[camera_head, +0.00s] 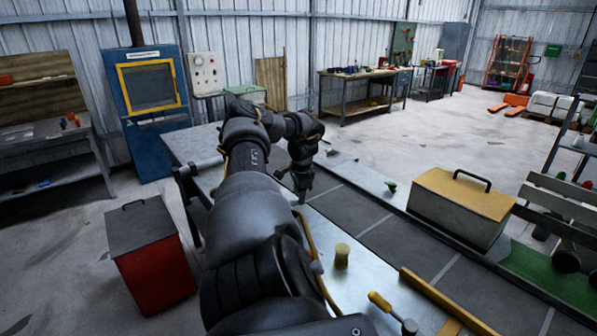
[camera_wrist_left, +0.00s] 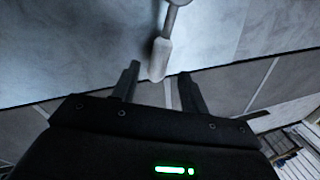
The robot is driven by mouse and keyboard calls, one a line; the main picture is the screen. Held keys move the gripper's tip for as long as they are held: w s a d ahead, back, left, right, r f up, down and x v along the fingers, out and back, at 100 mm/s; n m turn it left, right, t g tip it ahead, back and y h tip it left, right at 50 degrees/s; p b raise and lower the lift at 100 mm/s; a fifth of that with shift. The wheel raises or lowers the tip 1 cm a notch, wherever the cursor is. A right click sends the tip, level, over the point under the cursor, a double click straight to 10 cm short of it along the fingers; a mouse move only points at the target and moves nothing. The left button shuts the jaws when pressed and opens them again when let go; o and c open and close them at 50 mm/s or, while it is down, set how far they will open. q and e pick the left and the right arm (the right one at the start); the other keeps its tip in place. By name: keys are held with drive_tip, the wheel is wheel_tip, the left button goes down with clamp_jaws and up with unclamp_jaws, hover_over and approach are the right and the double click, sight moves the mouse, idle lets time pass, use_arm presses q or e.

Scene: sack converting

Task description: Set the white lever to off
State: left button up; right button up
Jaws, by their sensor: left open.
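The white lever (camera_wrist_left: 162,58) shows in the left wrist view, with its grey shaft running up to the top edge and its pale, wider end pointing down toward my gripper. My left gripper (camera_wrist_left: 160,76) is open, and the lever's end lies in line with the gap between its two fingers. I cannot tell if they touch. In the head view my left gripper (camera_head: 302,196) points down over the far part of the metal bench (camera_head: 190,146). I cannot make out the white lever there. My right gripper is not in view.
A yellow knob (camera_head: 342,256) and a yellow-handled lever (camera_head: 384,304) stand on the near bench. A dark belt (camera_head: 395,240) runs beside it. A green knob (camera_head: 390,186) and a yellow-lidded box (camera_head: 462,205) lie beyond. A red box (camera_head: 155,268) stands on the floor at left.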

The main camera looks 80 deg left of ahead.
use_arm(q)
wheel_tip(320, 180, up, 8)
drive_tip(key=d+b, duration=0.1)
drive_tip(key=shift+d, duration=0.3)
drive_tip(key=shift+w, duration=0.1)
idle(0.5)
